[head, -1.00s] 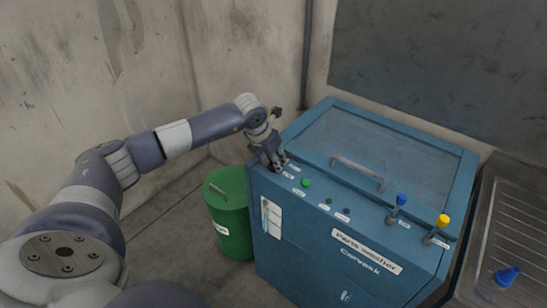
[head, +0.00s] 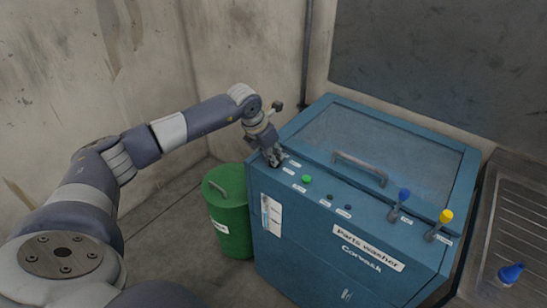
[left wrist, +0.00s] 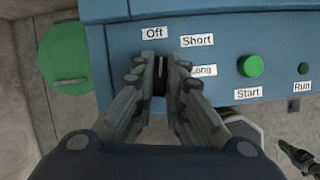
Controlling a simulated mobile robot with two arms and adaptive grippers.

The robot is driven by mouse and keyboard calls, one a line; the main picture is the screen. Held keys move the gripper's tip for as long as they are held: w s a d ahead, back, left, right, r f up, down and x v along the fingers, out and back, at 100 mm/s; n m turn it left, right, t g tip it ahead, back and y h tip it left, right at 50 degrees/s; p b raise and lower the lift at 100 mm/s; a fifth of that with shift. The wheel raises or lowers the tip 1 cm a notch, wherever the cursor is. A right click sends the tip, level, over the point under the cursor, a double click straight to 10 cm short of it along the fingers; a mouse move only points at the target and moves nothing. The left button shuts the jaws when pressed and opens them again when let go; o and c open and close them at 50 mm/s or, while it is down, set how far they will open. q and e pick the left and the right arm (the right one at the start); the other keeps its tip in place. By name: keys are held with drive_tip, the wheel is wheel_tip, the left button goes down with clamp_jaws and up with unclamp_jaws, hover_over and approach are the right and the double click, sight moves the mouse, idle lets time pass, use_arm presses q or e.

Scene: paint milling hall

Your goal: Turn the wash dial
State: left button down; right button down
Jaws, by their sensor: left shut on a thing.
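The wash dial (left wrist: 160,76) is a small dark knob at the left end of the blue parts washer's (head: 290,245) control panel. In the left wrist view it sits between my fingertips, mostly hidden by them. A thin pale mark on it seems to point up, between the "Off" label (left wrist: 155,33) and the "Short" label (left wrist: 197,41). The "Long" label (left wrist: 203,71) is partly covered by the right finger. My left gripper (head: 274,160) is shut on the dial from above; it also fills the left wrist view (left wrist: 160,82). A dark part at that view's lower right may be my right gripper (left wrist: 299,157).
A green start button (head: 307,179) and small indicator lamps are right of the dial. A blue-topped lever (head: 404,195) and a yellow-topped lever (head: 446,216) stand farther right. The closed lid has a handle (head: 360,168). A green bin (head: 228,215) stands left of the washer.

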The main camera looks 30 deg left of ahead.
use_arm(q)
drive_tip(key=m+b, duration=0.1)
drive_tip(key=m, duration=0.1)
drive_tip(key=m+h+b, duration=0.1)
drive_tip(key=shift+a+f+m+g+b, duration=0.1)
drive_tip(key=shift+f+m+g+b, duration=0.2)
drive_tip(key=shift+g+b, duration=0.1)
drive_tip(key=m+h+b, duration=0.1)
drive_tip(key=m, duration=0.2)
drive_tip(key=shift+w+r+m+g+b, duration=0.1)
drive_tip(key=shift+m+g+b, duration=0.2)
drive_tip(key=shift+g+b, duration=0.1)
drive_tip(key=m+g+b, duration=0.1)
drive_tip(key=m, duration=0.1)
drive_tip(key=m+h+b, duration=0.1)
drive_tip(key=m, duration=0.2)
drive_tip(key=shift+w+a+g, duration=0.1)
drive_tip(key=shift+g, duration=0.3)
drive_tip(key=shift+m+g+b, duration=0.55)
drive_tip(key=shift+m+g, duration=0.15)
drive_tip(key=shift+m, duration=1.1)
drive_tip(key=c, duration=1.6)
unclamp_jaws()
drive_tip(key=shift+c, duration=0.2)
drive_tip(key=shift+w, duration=0.1)
drive_tip(key=shift+a+r, duration=0.1)
drive_tip(key=shift+r, duration=0.1)
